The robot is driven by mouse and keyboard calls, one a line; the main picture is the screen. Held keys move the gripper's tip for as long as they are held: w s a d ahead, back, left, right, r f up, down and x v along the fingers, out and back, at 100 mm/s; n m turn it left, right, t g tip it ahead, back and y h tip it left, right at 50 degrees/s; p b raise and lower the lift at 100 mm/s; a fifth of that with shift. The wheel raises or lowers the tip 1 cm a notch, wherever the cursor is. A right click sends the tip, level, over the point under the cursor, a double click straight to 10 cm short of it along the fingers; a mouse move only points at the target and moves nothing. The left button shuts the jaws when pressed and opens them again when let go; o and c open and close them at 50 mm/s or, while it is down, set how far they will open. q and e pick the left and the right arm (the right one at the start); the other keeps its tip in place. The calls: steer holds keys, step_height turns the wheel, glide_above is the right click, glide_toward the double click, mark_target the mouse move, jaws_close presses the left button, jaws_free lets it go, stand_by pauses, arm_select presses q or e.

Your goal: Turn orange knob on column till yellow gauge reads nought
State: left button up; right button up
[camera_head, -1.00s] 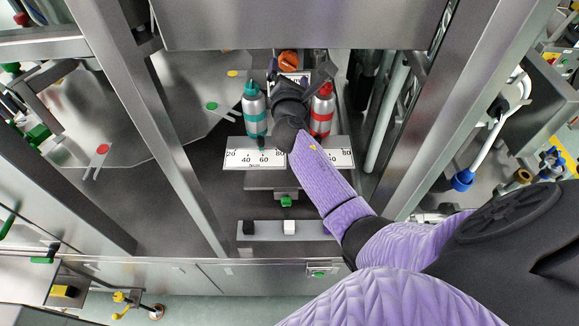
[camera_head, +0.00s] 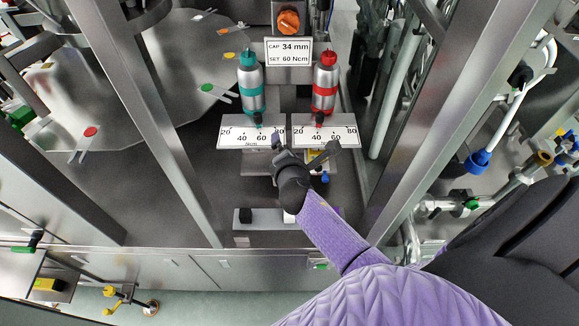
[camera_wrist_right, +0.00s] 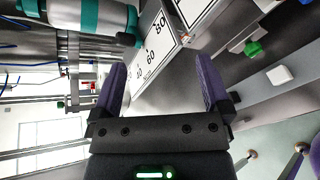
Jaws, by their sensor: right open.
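The orange knob (camera_head: 289,22) is at the top centre of the head view, on the grey column above a white sign (camera_head: 289,51) reading "CAP 34 mm, SET 60 Ncm". I cannot make out a yellow gauge; two white scale plates, left (camera_head: 238,137) and right (camera_head: 342,137), each have a black pointer. My right gripper (camera_head: 304,156) is just below these plates, well below the knob. Its fingers are spread and empty in the wrist view (camera_wrist_right: 162,78), with a scale plate (camera_wrist_right: 150,57) beyond them. My left gripper is out of view.
A teal-banded bottle (camera_head: 250,88) and a red-banded bottle (camera_head: 325,85) stand behind the plates, flanking the sign. A ledge with a black block (camera_head: 246,215) lies below. Slanted metal posts (camera_head: 150,120) and (camera_head: 420,130) bound the bay.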

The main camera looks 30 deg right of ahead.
steer(key=s+a+f+m+g+y+b, duration=0.1)
steer(key=s+f+b, duration=0.3)
steer(key=f, duration=0.8)
steer(key=shift+a+f+m+g+y, duration=0.2)
steer(key=shift+a+m+g+y, duration=0.15)
steer(key=shift+m+g, duration=0.2)
steer(key=shift+d, duration=0.1)
